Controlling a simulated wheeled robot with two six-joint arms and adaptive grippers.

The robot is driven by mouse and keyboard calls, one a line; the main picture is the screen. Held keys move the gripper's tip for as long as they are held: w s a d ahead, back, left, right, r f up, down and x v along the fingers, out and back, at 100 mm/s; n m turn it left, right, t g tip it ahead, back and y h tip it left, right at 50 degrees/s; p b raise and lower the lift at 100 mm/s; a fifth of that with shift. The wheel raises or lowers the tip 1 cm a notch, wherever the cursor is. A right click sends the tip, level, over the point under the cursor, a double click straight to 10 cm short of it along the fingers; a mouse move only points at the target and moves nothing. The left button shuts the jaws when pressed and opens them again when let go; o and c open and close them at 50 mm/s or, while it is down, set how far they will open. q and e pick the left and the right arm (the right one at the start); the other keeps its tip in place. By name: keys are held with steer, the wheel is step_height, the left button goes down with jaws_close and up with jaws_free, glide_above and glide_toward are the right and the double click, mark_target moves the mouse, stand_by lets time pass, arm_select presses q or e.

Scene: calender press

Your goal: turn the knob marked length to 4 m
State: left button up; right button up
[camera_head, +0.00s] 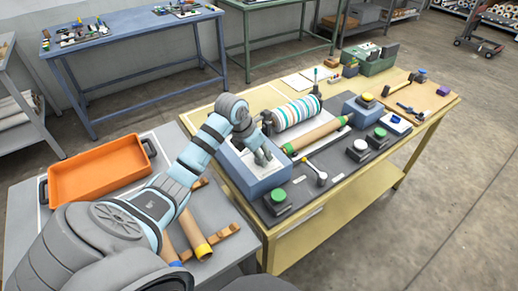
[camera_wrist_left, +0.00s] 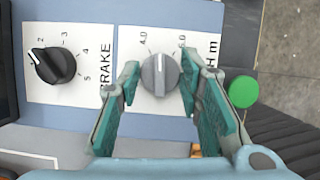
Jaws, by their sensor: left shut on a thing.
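The length knob (camera_wrist_left: 160,78) is a grey round knob on a white plate. Its white pointer line points up in the left wrist view, between the 4.0 and 6.0 marks. Other marks on its plate are hidden by the fingers, and only the end of the label, "H m", shows. My left gripper (camera_wrist_left: 160,67) is shut on the knob, one teal finger on each side. In the head view my left gripper (camera_head: 262,157) reaches down onto the blue-grey control box (camera_head: 254,185); the knob is too small to tell there.
A black brake knob (camera_wrist_left: 54,65) sits left of the length knob. A green button (camera_wrist_left: 243,91) is just right of my fingers. A striped roller (camera_head: 297,112) and a brown roll (camera_head: 315,134) lie behind the box. An orange tray (camera_head: 97,173) stands left.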

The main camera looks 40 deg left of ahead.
mark_target(256, 169)
arm_select(q)
steer(key=n+y+p, duration=0.1)
steer(key=n+y, duration=0.1)
steer(key=n, duration=0.2)
steer(key=shift+d+n+p, duration=0.1)
steer(key=shift+n+p, duration=0.25)
steer(key=shift+n, duration=0.05)
stand_by(0.4)
steer(key=o, duration=1.1)
steer(key=shift+r, duration=0.25)
steer(key=v, duration=0.7)
